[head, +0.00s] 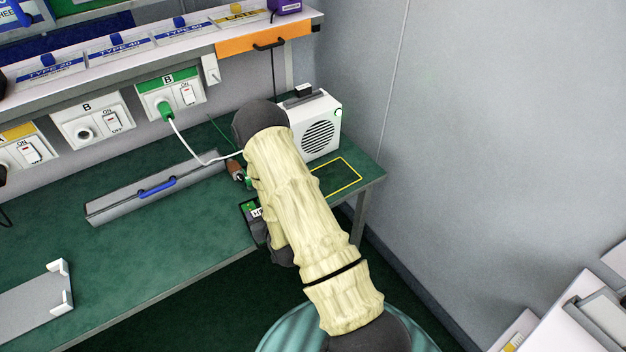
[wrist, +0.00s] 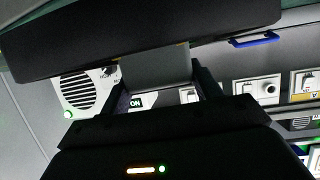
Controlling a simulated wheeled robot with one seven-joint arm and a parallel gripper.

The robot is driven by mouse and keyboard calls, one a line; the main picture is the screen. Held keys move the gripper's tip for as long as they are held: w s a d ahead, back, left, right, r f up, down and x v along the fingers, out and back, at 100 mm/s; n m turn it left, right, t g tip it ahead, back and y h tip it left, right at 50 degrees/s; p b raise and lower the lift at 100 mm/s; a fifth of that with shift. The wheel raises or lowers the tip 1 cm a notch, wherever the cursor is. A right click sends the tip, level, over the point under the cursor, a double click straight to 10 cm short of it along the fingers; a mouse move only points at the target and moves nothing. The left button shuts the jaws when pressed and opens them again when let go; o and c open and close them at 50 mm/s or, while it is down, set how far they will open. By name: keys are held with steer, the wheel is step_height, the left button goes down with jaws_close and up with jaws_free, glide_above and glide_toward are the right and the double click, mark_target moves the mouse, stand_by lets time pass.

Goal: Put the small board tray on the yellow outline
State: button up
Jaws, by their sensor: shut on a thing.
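The yellow outline (head: 351,167) is painted on the green bench near its right end; my arm hides its left part, and the visible part is empty. My gripper (wrist: 157,80) is shut on a grey upright piece of a dark slab, which I take to be the small board tray (wrist: 90,45). In the head view my arm hides my gripper. A dark edge with green and white parts, apparently the tray (head: 254,212), shows left of my arm, near the bench's front edge. I cannot tell how high it is.
A white speaker box (head: 319,125) stands behind the outline. A grey bar with a blue handle (head: 157,187) lies left on the bench. A white cable (head: 190,147) runs from a green plug behind my arm. A grey tray (head: 35,305) is at lower left.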

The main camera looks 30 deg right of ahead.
steer(key=shift+a, duration=0.5)
